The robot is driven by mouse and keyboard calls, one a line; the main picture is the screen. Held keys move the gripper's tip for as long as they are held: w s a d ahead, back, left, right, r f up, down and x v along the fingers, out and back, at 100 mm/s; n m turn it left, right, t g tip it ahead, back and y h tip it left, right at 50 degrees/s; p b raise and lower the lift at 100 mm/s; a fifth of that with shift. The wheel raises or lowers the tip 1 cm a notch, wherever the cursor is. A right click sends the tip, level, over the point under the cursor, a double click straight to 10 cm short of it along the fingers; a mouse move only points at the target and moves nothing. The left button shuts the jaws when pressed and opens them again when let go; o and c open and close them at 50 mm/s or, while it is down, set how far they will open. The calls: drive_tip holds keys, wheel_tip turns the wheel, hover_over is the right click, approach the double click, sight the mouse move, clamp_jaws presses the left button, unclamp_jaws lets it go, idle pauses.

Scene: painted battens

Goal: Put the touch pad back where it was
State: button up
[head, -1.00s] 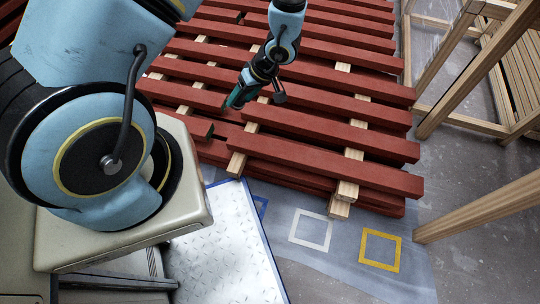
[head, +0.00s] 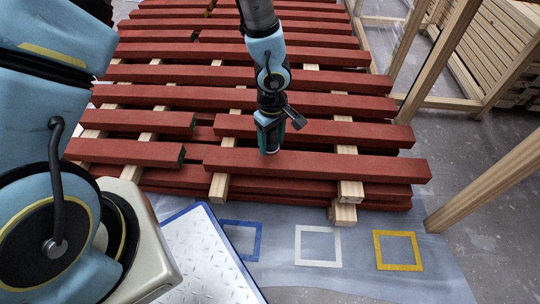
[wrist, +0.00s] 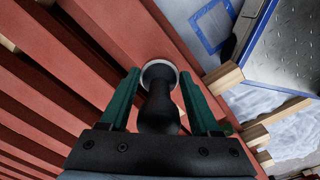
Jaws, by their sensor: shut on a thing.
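The touch pad (wrist: 158,108) is a black, handle-like piece with a pale, round-rimmed end, seen in the wrist view. My gripper (wrist: 160,110) is shut on it, with a green finger on each side. In the head view my gripper (head: 268,150) points down over the front red batten (head: 330,163). The pad is mostly hidden there behind the fingers. In the wrist view the pad's round end lies over a red batten; I cannot tell whether it touches the wood.
Red battens lie in stacked rows on pale wooden bearers (head: 344,190). A grey mat with blue (head: 242,240), white (head: 318,246) and yellow (head: 398,251) square outlines lies in front. A blue-edged metal plate (head: 205,262) is at lower left. Timber frame posts (head: 480,183) stand at right.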

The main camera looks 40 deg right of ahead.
sight(272, 151)
drive_tip(key=shift+f+b, duration=0.75)
drive_tip(key=shift+f, duration=1.55)
drive_tip(key=shift+f, duration=0.15)
drive_tip(key=o, duration=1.1)
wheel_tip(272, 151, up, 12)
drive_tip(key=p, duration=0.4)
